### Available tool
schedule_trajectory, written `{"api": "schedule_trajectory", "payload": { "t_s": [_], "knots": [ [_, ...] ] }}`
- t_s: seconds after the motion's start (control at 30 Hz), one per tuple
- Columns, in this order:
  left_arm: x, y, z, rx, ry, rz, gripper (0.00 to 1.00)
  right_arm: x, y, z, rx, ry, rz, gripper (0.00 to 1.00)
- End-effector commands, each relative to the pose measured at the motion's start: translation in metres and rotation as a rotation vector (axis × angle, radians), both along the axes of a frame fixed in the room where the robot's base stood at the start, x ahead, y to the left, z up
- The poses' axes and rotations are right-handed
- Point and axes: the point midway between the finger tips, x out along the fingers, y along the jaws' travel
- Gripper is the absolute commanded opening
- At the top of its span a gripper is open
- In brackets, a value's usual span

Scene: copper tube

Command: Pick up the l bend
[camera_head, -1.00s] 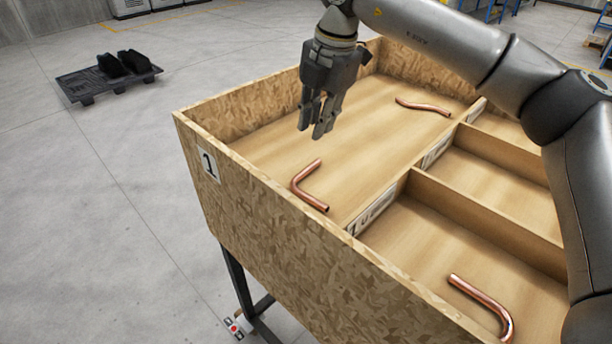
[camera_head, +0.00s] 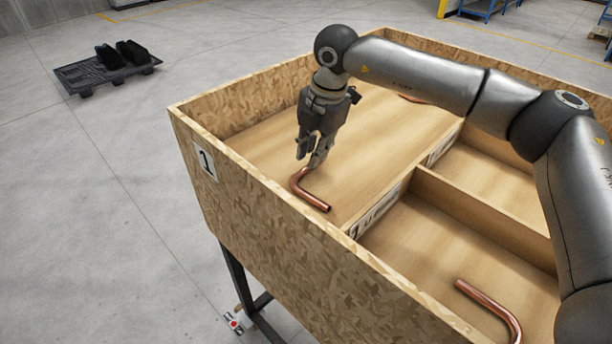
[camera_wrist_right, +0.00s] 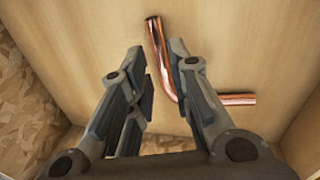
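A copper L bend (camera_head: 309,192) lies on the floor of the large compartment, near the front left wall of the wooden box. My right gripper (camera_head: 311,165) points down just above its far end. In the right wrist view the gripper (camera_wrist_right: 157,50) is open, and the L bend (camera_wrist_right: 162,58) shows partly between and partly behind the fingers. One arm of the bend runs out to the right past the right finger. I cannot tell whether the fingers touch it. My left gripper is not in view.
The wooden box (camera_head: 270,225) has high walls and dividers. Another bent copper tube (camera_head: 490,310) lies in the front right compartment. A copper tube (camera_head: 411,99) at the back is partly hidden by my arm. A black pallet (camera_head: 108,72) stands on the floor at left.

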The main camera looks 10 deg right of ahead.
Motion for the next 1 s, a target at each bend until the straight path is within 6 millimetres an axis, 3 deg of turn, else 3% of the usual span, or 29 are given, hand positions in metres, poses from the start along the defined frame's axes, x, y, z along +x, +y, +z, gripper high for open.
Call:
{"api": "schedule_trajectory", "payload": {
  "t_s": [0.07, 0.3, 0.5, 0.67, 1.0],
  "knots": [
    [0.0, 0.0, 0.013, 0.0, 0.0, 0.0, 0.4, 0.002, -0.001, -0.006, -0.001, 0.003, -0.001, 0.19],
    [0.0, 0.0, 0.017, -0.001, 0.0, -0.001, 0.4, 0.005, 0.002, -0.029, -0.001, -0.002, 0.001, 0.19],
    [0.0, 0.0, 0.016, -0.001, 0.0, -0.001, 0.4, 0.006, 0.002, -0.029, 0.0, -0.003, 0.001, 0.18],
    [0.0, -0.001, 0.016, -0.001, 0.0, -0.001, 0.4, 0.006, 0.002, -0.029, 0.0, -0.003, 0.001, 0.0],
    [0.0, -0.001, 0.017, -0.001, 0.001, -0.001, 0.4, 0.006, 0.002, -0.027, 0.001, -0.003, 0.0, 0.0]
  ]
}}
